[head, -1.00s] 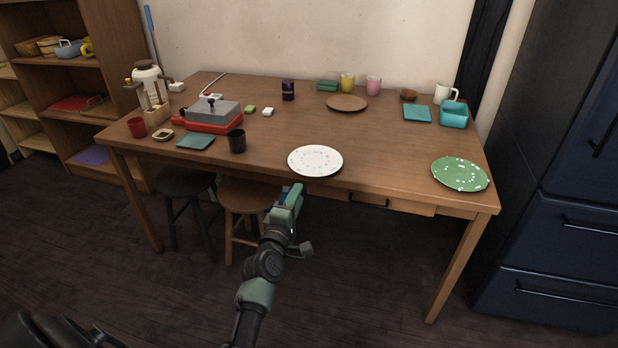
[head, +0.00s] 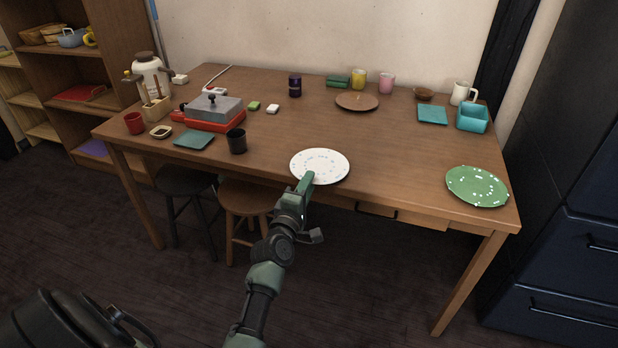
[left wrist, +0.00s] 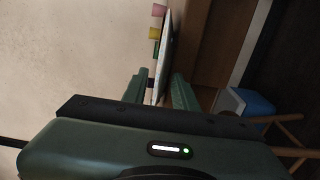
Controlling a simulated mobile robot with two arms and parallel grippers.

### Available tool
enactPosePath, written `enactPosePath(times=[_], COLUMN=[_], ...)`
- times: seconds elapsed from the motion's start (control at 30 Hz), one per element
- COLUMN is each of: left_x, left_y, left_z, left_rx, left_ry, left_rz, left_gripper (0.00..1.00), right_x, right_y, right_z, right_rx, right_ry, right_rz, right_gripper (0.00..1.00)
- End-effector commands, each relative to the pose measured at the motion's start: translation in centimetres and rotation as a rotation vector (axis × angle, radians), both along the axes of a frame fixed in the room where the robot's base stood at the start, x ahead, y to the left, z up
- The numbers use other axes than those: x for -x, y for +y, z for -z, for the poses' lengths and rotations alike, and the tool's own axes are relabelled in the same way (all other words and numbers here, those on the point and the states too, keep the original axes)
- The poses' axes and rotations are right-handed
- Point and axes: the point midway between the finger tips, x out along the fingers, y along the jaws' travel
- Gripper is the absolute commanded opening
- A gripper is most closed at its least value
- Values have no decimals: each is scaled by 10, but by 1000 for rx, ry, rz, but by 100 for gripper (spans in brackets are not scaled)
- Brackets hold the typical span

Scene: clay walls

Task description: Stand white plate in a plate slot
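The white plate (head: 320,163), speckled with blue, lies flat near the front edge of the wooden table (head: 270,150). My left gripper (head: 306,182) is at the plate's near rim in the head view and covers a little of it. In the left wrist view, the two green fingers of my left gripper (left wrist: 160,88) stand apart, with the plate (left wrist: 166,55) seen nearly edge-on between and beyond them. Whether either finger touches the plate I cannot tell. My right gripper is not in view. I cannot make out a plate slot.
A green speckled plate (head: 477,186) lies at the right front. A brown plate (head: 357,101) lies toward the back. A black cup (head: 236,140) stands left of the white plate. Stools (head: 247,200) stand under the table. The tabletop between the two speckled plates is clear.

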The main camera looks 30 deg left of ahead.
Motion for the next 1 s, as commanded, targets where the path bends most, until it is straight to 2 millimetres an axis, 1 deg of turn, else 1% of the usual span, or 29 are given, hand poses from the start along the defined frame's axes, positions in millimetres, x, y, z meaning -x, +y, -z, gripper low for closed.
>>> enactPosePath(times=[0.23, 0.27, 0.4, 0.47, 1.0], left_x=[-1, -1, -1, -1, -1], left_y=[-1, -1, -1, -1, -1], left_z=[0, 0, 0, 0, -1], left_rx=[1, 1, 1, 1, 0], left_ry=[0, 0, 0, -1, -3], left_rz=[1, 1, 1, 1, 0], left_gripper=[28, 27, 7, 0, 0], right_x=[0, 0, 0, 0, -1], right_y=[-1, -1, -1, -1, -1], right_z=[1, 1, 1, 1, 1], right_rx=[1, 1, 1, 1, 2], right_ry=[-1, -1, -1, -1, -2], right_rz=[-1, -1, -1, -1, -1], right_gripper=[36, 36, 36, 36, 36])
